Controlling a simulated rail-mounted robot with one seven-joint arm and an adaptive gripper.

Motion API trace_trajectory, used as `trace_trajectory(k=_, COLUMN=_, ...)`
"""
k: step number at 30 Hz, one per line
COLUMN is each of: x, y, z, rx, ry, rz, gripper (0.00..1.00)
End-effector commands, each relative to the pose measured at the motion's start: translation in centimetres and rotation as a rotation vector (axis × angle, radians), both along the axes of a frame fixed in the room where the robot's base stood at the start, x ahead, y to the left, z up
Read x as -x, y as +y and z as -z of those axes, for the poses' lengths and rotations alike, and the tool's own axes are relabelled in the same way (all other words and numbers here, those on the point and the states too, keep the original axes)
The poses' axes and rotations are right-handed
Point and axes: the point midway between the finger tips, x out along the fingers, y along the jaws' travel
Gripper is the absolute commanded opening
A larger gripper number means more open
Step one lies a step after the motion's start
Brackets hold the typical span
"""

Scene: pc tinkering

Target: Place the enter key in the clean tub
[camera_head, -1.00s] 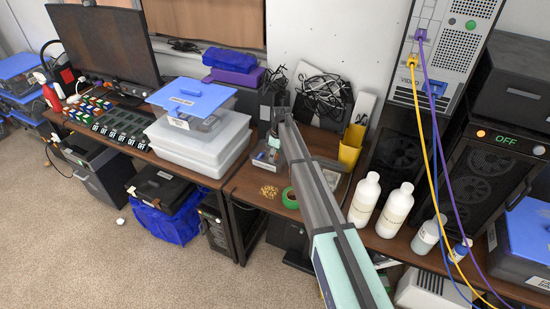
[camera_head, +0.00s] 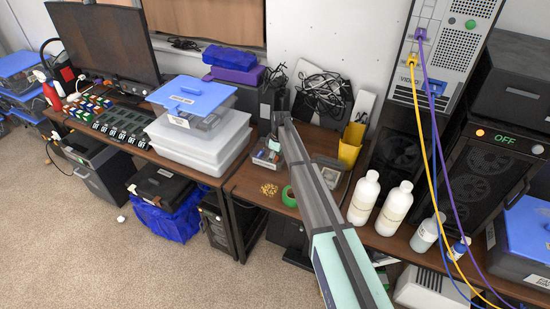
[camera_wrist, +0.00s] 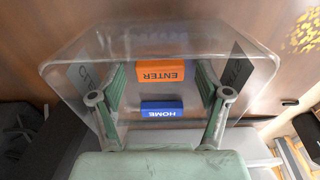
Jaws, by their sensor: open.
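The orange enter key (camera_wrist: 160,72) lies in a clear tub (camera_wrist: 75,75), seen in the wrist view. A blue home key (camera_wrist: 162,109) lies beside it in the same tub. Dark labels sit on the tub's left and right walls; I cannot read them fully. My gripper (camera_wrist: 160,80) is open over the tub, its green fingers apart on either side of the enter key and not touching it. In the head view the tub (camera_head: 266,156) stands on the brown desk, below the end of my arm; the keys are too small to tell apart there.
A green tape roll (camera_head: 289,197) and a yellowish pile (camera_head: 269,190) lie in front of the tub. A yellow holder (camera_head: 351,145) and black cables (camera_head: 322,95) are behind. White bottles (camera_head: 365,198) stand to the right, stacked clear boxes (camera_head: 198,140) to the left.

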Motion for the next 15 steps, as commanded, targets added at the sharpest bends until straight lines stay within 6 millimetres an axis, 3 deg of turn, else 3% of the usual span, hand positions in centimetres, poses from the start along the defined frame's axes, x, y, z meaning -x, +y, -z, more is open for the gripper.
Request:
trace_trajectory(k=8, x=0.1, y=-0.2, z=-2.1, rx=-0.001, ry=-0.003, rz=0.000, gripper=0.76)
trace_trajectory(k=15, x=0.3, y=-0.8, z=-6.5, rx=-0.001, ry=-0.003, rz=0.000, gripper=0.76)
